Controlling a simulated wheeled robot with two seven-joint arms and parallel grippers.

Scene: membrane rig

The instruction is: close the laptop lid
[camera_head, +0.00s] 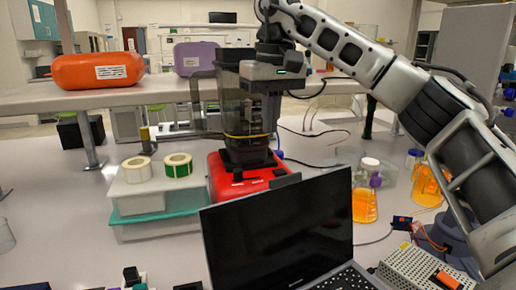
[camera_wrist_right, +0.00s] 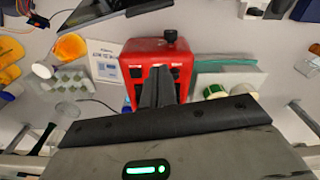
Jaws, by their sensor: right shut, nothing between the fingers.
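The laptop (camera_head: 280,232) stands open at the bottom centre of the head view. Its dark screen is raised and tilted back, and part of its keyboard (camera_head: 345,277) shows at the lower right. My right gripper (camera_head: 250,164) points down behind the screen, apart from it, over the red device. In the right wrist view the fingers of my right gripper (camera_wrist_right: 160,72) are together with nothing between them. A dark shape at the top of that view may be part of the lid; I cannot tell. My left gripper is not in view.
The red device (camera_wrist_right: 120,62) stands behind the laptop. Label rolls (camera_head: 178,165) on a teal-and-white box are to its left. An orange flask (camera_head: 364,205) and a perforated metal box (camera_head: 425,268) are to the right. A raised shelf (camera_head: 150,93) crosses behind.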

